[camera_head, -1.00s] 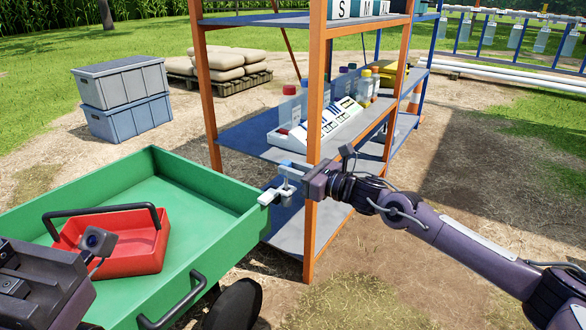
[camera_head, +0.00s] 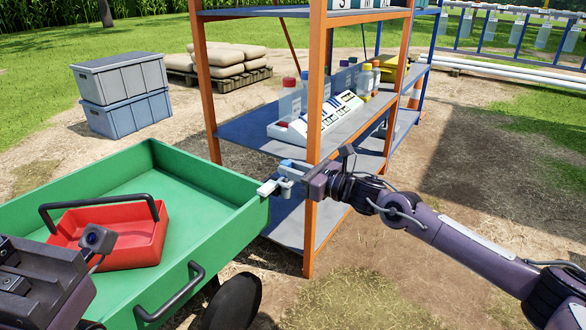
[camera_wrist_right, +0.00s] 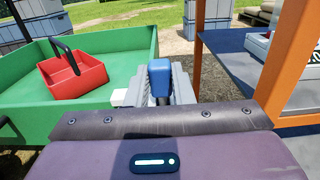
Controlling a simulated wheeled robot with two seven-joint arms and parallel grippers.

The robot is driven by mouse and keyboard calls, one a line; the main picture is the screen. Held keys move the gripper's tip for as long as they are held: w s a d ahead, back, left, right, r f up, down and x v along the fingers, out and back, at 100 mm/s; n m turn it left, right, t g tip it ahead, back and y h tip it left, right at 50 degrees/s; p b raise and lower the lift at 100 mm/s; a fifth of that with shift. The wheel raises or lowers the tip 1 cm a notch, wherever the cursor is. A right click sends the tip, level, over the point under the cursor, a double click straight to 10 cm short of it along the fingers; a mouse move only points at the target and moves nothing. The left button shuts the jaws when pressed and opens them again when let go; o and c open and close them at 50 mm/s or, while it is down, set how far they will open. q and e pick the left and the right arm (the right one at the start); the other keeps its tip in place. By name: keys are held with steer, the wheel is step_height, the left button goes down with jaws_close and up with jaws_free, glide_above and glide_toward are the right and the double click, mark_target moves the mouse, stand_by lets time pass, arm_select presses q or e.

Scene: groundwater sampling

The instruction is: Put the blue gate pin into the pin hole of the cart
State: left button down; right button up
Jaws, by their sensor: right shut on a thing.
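The blue gate pin (camera_wrist_right: 160,80) stands between the grey fingers of my right gripper (camera_wrist_right: 168,84) in the right wrist view, its rounded blue head upright. In the head view, my right gripper (camera_head: 288,172) is shut on it, close beside the cart's near right corner. The green cart (camera_head: 205,215) has a small pale bracket (camera_head: 268,187) on that corner; part of it shows in the right wrist view (camera_wrist_right: 120,97). The pin hole and the pin's lower end cannot be made out. My left gripper (camera_head: 35,285) is at the lower left edge; its fingertips are not clear.
A red tray (camera_head: 135,245) with a dark handle lies in the cart. An orange-post shelf (camera_head: 316,130) stands just behind my right gripper, holding bottles and a device. Blue-grey crates (camera_head: 125,100) stand on the ground behind the cart.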

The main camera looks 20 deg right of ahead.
steer(key=shift+f+b, duration=0.4)
steer(key=shift+f, duration=0.2)
steer(key=o, duration=1)
steer(key=shift+c, duration=0.2)
steer(key=p+v, duration=0.2)
steer(key=v, duration=0.5)
steer(key=shift+s+d+p, duration=0.25)
steer(key=shift+s+p, duration=0.05)
steer(key=shift+p, duration=0.1)
